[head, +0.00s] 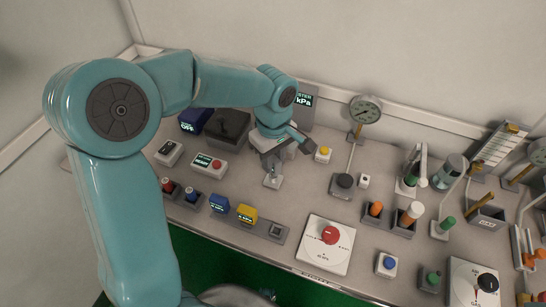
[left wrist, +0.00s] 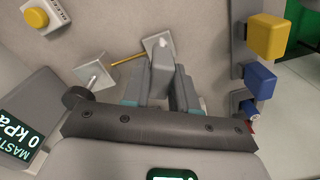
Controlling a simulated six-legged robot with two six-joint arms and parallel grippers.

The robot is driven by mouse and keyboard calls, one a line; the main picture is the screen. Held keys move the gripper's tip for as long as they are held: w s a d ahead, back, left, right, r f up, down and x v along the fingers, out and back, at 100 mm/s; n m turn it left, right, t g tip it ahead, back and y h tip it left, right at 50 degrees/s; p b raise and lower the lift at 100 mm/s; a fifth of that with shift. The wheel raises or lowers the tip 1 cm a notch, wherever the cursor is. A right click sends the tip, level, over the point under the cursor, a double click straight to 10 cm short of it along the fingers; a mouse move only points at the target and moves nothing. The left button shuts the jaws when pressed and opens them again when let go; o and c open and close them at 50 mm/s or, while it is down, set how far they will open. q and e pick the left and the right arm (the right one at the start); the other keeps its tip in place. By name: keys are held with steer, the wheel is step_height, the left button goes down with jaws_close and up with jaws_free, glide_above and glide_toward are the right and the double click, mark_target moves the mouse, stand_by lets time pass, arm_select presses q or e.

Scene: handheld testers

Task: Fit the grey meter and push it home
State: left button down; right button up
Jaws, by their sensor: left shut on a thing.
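My left gripper (head: 274,160) is above the bench, behind the front rail (head: 235,211). In the left wrist view its two fingers (left wrist: 160,92) are shut on a grey block, which I take for the grey meter (left wrist: 162,70). In the head view the hand largely hides the meter. The rail carries a blue meter (head: 220,203) and a yellow meter (head: 247,213). Right of the yellow one is an empty dark socket (head: 276,230). The held meter is apart from the rail. My right gripper is not in view.
Two small plates with posts, one (left wrist: 160,45) near the held meter, stand by a yellow rod (left wrist: 128,62). A READY box (head: 210,165) is left of my gripper, the kPa master display (head: 303,96) behind. A white plate with a red knob (head: 330,234) lies right of the rail.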

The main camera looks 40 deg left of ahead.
arm_select(q)
steer(key=shift+f+b, duration=0.9)
steer(key=shift+f, duration=0.25)
steer(key=c, duration=0.8)
jaws_free()
steer(key=shift+r, duration=0.1)
step_height(320, 180, up, 16)
steer(key=p, duration=0.3)
